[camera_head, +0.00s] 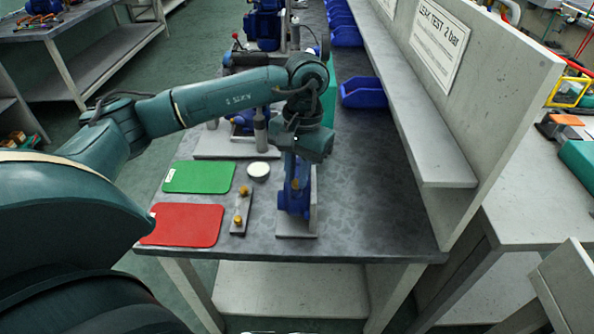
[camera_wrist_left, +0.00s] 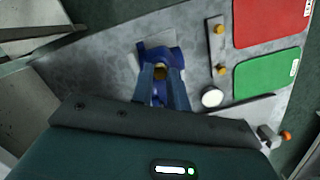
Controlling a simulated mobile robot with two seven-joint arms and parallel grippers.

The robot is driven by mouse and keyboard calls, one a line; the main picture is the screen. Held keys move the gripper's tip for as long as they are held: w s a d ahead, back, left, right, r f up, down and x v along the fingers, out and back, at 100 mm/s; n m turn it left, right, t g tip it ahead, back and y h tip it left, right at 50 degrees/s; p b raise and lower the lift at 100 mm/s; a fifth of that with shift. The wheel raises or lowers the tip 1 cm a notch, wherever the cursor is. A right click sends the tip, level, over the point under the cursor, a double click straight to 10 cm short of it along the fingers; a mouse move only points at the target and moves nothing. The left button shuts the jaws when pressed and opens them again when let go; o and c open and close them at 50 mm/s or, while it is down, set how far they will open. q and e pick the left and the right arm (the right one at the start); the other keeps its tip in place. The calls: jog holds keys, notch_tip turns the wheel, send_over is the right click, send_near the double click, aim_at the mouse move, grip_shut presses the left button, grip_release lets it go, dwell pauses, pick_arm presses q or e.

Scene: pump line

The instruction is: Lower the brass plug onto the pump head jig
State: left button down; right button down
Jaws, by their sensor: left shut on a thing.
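The blue pump head jig (camera_head: 295,198) stands on a grey plate near the front of the bench. It also shows in the left wrist view (camera_wrist_left: 153,51), beyond my fingertips. My left gripper (camera_wrist_left: 160,76) is shut on the brass plug (camera_wrist_left: 160,72), which shows between its fingertips in front of the blue jig. In the head view my left arm reaches in over the bench, and its wrist hangs above the jig. I cannot tell whether the plug touches the jig. My right gripper is not in view.
A narrow rack (camera_head: 240,210) with two brass plugs lies left of the jig. Beside it are a red mat (camera_head: 182,225), a green mat (camera_head: 199,177) and a white round dish (camera_head: 258,170). Blue bins (camera_head: 362,93) and a shelf wall line the right. Bare bench lies right of the jig.

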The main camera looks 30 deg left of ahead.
pick_arm(q)
jog(key=shift+f, duration=0.15)
jog(key=c, duration=1.3)
grip_release()
jog(key=shift+o, duration=0.6)
jog(key=o, duration=1)
notch_tip(320, 180, up, 9)
jog(key=p, duration=0.4)
jog(key=shift+p, duration=0.4)
